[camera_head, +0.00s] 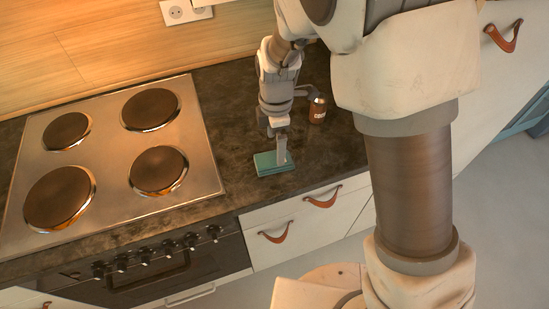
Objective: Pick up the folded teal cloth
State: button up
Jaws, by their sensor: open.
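The folded teal cloth (267,167) lies flat on the dark countertop, right of the stove and near the counter's front edge. My gripper (281,160) points down over the right part of the cloth, with its fingertips at or just above it. The gripper is open. Whether the fingers touch the cloth cannot be told from this view. Part of the cloth is hidden behind the fingers.
A dark can with a light label (318,109) stands on the counter close to the right of my gripper. The stove with several round hotplates (112,197) is at left. White drawers with leather pulls (322,198) are below the counter edge. A wall socket (186,11) is behind.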

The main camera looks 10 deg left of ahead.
aim_at(274, 158)
jog(key=f, duration=0.5)
jog(key=shift+s+a+f, duration=0.1)
jog(key=shift+s, duration=0.25)
jog(key=c, duration=1.3)
jog(key=shift+r, duration=0.5)
jog(key=r, duration=0.3)
jog(key=shift+s+d+r, duration=0.2)
jog(key=shift+d+r, duration=0.15)
jog(key=s+d+r, duration=0.2)
jog(key=d, duration=0.1)
jog(key=s+d+r, duration=0.4)
jog(key=d, duration=0.1)
jog(key=shift+s+d+r, duration=0.15)
jog(key=shift+s+d, duration=0.1)
jog(key=shift+d, duration=0.1)
